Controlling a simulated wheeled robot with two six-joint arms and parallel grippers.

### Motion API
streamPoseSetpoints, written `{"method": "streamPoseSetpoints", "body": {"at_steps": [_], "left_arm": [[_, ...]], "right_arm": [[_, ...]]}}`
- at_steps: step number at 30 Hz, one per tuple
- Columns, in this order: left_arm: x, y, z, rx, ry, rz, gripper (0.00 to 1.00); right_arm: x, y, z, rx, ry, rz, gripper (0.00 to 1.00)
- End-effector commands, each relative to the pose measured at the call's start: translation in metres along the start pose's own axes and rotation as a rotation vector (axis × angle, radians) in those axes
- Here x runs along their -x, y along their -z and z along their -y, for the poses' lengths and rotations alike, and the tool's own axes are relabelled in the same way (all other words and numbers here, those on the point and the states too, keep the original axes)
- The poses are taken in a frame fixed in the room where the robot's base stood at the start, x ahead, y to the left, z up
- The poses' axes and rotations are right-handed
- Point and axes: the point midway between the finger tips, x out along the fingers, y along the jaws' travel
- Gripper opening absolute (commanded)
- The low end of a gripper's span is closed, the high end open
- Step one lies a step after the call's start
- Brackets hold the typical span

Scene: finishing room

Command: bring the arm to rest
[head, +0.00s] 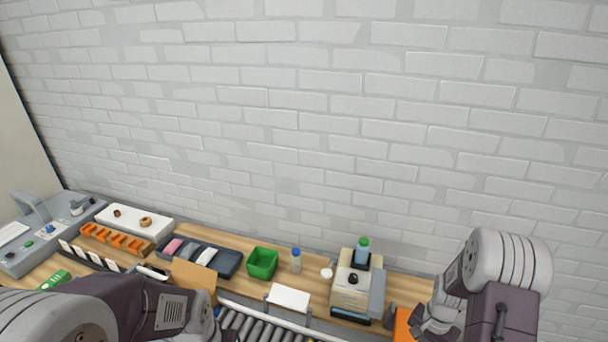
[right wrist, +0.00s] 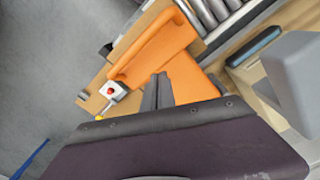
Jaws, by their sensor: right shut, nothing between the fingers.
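My right arm comes in at the lower right of the head view, with its gripper (head: 436,326) partly cut off by the bottom edge. In the right wrist view the right gripper (right wrist: 158,80) has its two dark fingers together, with nothing between them. Its fingertips show in front of an orange tray-like piece (right wrist: 158,50); I cannot tell the gap between them. My left arm crosses the lower left of the head view, but its gripper does not show.
On the wooden bench stand a green bin (head: 262,263), a dark tray (head: 228,262), a beige device (head: 352,290), a small blue-capped bottle (head: 296,261) and a white card (head: 289,298). A roller conveyor (head: 250,326) runs in front. A red button box (right wrist: 112,90) shows near the orange piece.

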Motion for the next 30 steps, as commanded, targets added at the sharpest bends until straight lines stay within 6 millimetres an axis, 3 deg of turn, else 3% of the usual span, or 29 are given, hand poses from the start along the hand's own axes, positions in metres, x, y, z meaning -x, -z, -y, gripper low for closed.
{"method": "streamPoseSetpoints", "body": {"at_steps": [8,10,12,14,17,21,25,30], "left_arm": [[-0.003,0.0,0.0,0.0,0.0,0.0,0.0],[-0.019,-0.002,0.0,0.0,0.0,0.0,0.0],[-0.046,-0.005,0.001,0.0,0.0,0.0,0.0],[-0.071,-0.007,0.001,0.0,0.0,0.0,0.0],[-0.107,-0.011,0.002,0.0,0.0,0.001,0.0],[-0.135,-0.014,0.003,0.0,0.0,0.001,0.0],[-0.127,-0.013,0.003,0.0,0.0,0.0,0.0],[-0.126,-0.013,0.002,0.0,0.0,-0.001,0.0]], "right_arm": [[-0.003,-0.001,0.002,0.006,0.0,0.0,0.0],[-0.01,0.0,0.014,0.037,0.011,-0.023,0.0],[-0.009,0.002,0.041,0.101,0.046,-0.086,0.0],[-0.005,-0.013,0.062,0.169,0.077,-0.129,0.0],[0.001,-0.056,0.079,0.321,0.113,-0.17,0.0],[-0.002,-0.122,0.066,0.567,0.119,-0.174,0.0],[-0.004,-0.157,0.032,0.721,0.074,-0.108,0.0],[-0.006,-0.162,0.027,0.812,0.059,-0.089,0.0]]}}
